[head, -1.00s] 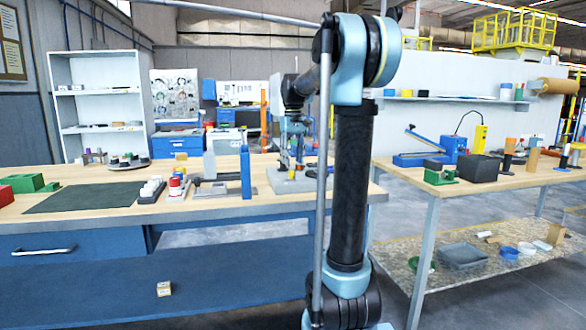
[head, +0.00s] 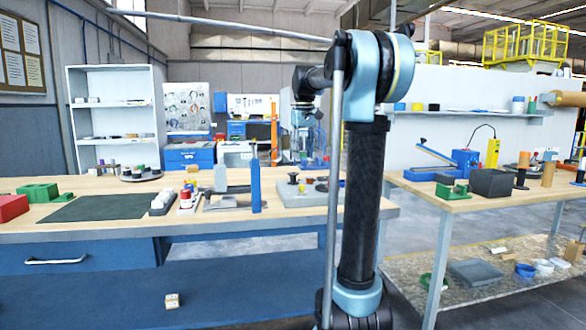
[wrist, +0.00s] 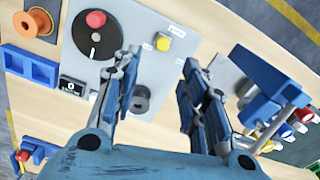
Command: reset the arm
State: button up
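My gripper (head: 306,135) hangs above the back of the left workbench, over the grey panel (head: 310,200), at the end of my raised arm. It is small and partly blends with the background in the head view. In the wrist view my gripper (wrist: 160,68) has its two fingers apart with nothing between them. Below them the grey panel (wrist: 150,18) carries a black dial with a red knob (wrist: 96,19), a yellow button (wrist: 162,44) and a dark spool (wrist: 140,100). The fingers appear clear of the panel.
The left workbench holds a dark mat (head: 95,207), green blocks (head: 38,193), a blue upright block (head: 256,187) and small bottles (head: 187,200). The right table (head: 450,200) bears a black box (head: 490,183). A gap of open floor lies between the tables.

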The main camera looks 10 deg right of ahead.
jog(key=s+d+f+m+t, duration=0.2)
jog(key=s+f+m, duration=0.1)
jog(key=s+f, duration=2.9)
jog(key=s, duration=0.3)
jog(key=shift+d+f, duration=0.35)
jog(key=shift+f, duration=0.05)
jog(key=shift+w+f, duration=0.2)
jog(key=shift+w, duration=0.3)
